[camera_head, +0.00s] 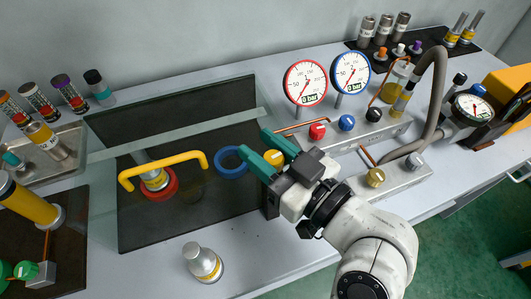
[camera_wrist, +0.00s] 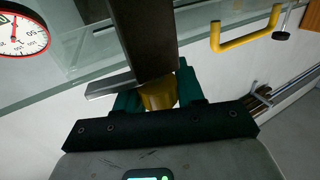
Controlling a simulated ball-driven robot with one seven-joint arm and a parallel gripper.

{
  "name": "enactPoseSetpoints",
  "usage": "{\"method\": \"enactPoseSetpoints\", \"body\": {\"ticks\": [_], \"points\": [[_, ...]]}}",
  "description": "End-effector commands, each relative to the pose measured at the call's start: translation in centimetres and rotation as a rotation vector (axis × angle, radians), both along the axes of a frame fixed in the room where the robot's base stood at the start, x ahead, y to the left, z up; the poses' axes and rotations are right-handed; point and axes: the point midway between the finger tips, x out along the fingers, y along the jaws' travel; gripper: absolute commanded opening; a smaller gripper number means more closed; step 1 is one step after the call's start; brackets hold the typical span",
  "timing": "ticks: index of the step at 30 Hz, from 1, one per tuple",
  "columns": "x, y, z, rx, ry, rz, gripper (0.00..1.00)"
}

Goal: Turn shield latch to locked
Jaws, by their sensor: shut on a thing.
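The shield latch has a yellow knob (camera_head: 274,157), seen at the right edge of the clear shield. In the wrist view the yellow knob (camera_wrist: 158,96) sits between the green fingers of my gripper (camera_wrist: 155,90), at the end of a dark post (camera_wrist: 145,40). A flat grey bar (camera_wrist: 108,86) sticks out leftward beside the knob; I cannot tell the latch's exact setting. In the head view my gripper (camera_head: 262,150) is shut on the knob, and its fingers partly hide the latch. The shield (camera_head: 185,125) carries a yellow bar handle (camera_head: 130,178).
A red ring (camera_head: 172,190) and a blue ring (camera_head: 222,170) show behind the shield. Two dial gauges (camera_head: 305,82) (camera_head: 351,72) and a valve block (camera_head: 385,178) stand right of my gripper. A silver cylinder (camera_head: 200,262) stands at the front of the bench.

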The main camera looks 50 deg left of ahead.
Motion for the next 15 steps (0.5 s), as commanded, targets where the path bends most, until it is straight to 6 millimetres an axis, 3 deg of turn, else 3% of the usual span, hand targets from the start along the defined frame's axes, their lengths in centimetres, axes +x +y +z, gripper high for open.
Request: {"method": "enactPoseSetpoints", "body": {"ticks": [15], "points": [[-0.59,-0.3,-0.44,0.0,-0.003,0.481,0.07]]}}
